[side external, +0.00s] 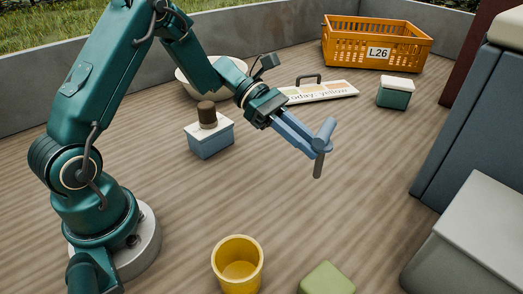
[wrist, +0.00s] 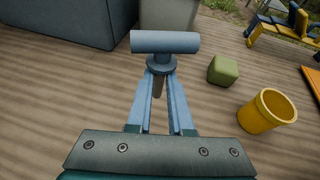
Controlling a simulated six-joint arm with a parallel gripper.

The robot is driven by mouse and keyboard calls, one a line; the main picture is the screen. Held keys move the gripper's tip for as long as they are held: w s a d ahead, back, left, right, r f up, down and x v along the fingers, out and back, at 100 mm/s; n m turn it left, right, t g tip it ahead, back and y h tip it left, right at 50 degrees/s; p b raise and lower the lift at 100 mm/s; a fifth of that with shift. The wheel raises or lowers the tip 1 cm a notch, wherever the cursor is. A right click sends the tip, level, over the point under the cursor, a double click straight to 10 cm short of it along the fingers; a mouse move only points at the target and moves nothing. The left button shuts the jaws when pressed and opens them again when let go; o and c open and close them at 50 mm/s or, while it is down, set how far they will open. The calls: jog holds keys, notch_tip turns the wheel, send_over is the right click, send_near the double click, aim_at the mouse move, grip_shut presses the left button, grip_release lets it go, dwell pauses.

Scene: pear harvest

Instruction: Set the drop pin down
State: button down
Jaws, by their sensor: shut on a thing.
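The drop pin (side external: 325,133) is blue-grey, with a round crossbar handle on top and a darker shaft pointing down. My gripper (side external: 316,150) is shut on the pin just below its handle and holds it above the wooden deck. In the wrist view the pin (wrist: 165,43) sits at the tips of the two blue fingers of my gripper (wrist: 161,72), its crossbar lying across the picture. The shaft is partly hidden behind the fingers there. In the side view the shaft's lower end appears clear of the deck.
A yellow bucket (side external: 238,264) and green block (side external: 327,279) stand at the front. Behind are a blue box with brown knob (side external: 210,136), white bowl (side external: 187,85), labelled board (side external: 318,92), teal box (side external: 394,94) and orange crate (side external: 374,62). Grey bins (side external: 478,240) stand right. Deck below the pin is clear.

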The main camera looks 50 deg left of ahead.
aim_at(315, 177)
jog(key=x, duration=0.3)
jog(key=shift+f, duration=2.25)
jog(key=shift+f, duration=0.15)
jog(key=c, duration=0.8)
grip_release()
